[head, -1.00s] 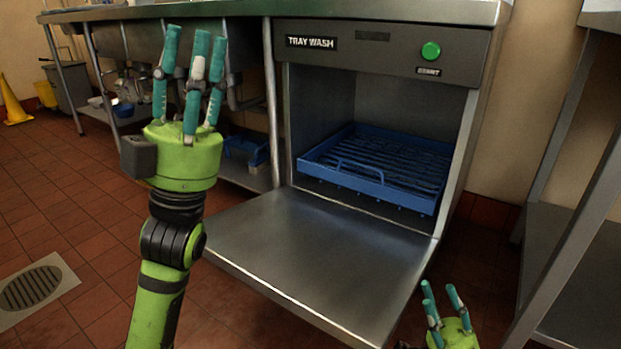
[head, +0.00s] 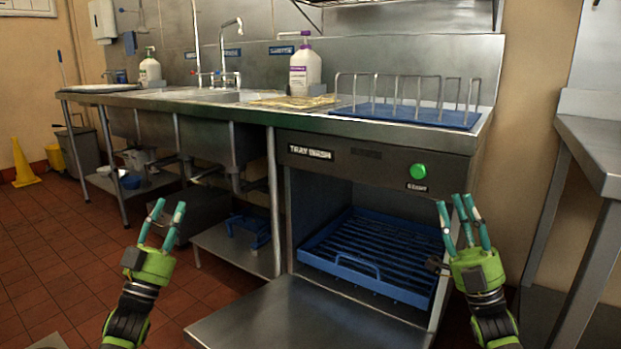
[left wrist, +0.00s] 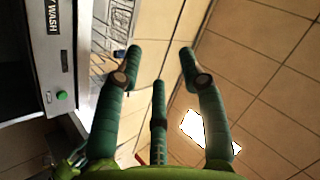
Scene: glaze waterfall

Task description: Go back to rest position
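My left gripper (head: 165,222) is raised in front of the sink bench, at the lower left of the head view. Its fingers are spread with nothing between them. They also show apart and empty in the left wrist view (left wrist: 158,75). My right gripper (head: 462,215) is raised at the right, in front of the tray washer's right side. Its fingers stand apart and hold nothing that I can see. Both grippers point upward and touch nothing visible.
The tray washer (head: 300,180) stands open, its door (head: 290,318) folded down between my arms. A blue rack (head: 370,250) sits inside. The steel counter (head: 200,103) carries bottles and a blue drying rack (head: 430,115). Another steel table (head: 590,150) stands at right. Red-tiled floor lies open at left.

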